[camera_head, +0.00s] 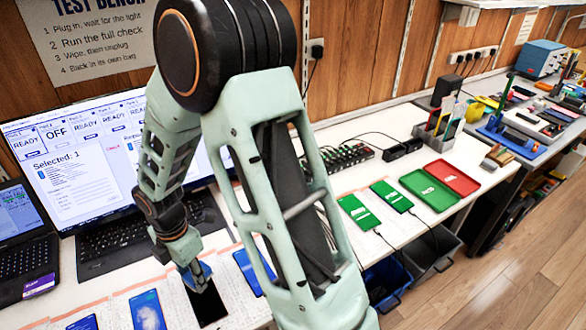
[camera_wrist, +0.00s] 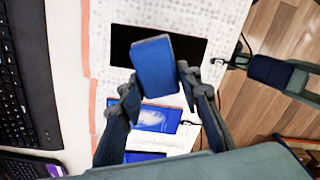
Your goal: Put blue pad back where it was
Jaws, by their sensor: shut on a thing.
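The blue pad (camera_wrist: 154,66) is a small block between the fingertips of my gripper (camera_wrist: 158,84) in the wrist view. My gripper is shut on it. In the head view my gripper (camera_head: 195,274) is low over the bench in front of the keyboard, and a bit of the blue pad (camera_head: 206,270) shows beside the fingers. A phone with a black screen (camera_head: 208,306) lies directly below. In the wrist view the pad covers part of this black phone (camera_wrist: 192,47); I cannot tell whether they touch.
Phones with lit blue screens (camera_head: 147,310) lie close on both sides. A monitor (camera_head: 80,160) and a keyboard (camera_head: 110,240) stand behind. Green-screen phones (camera_head: 358,210), a green tray (camera_head: 430,189) and a red tray (camera_head: 453,178) lie to the right. Bins (camera_head: 388,280) are below the bench edge.

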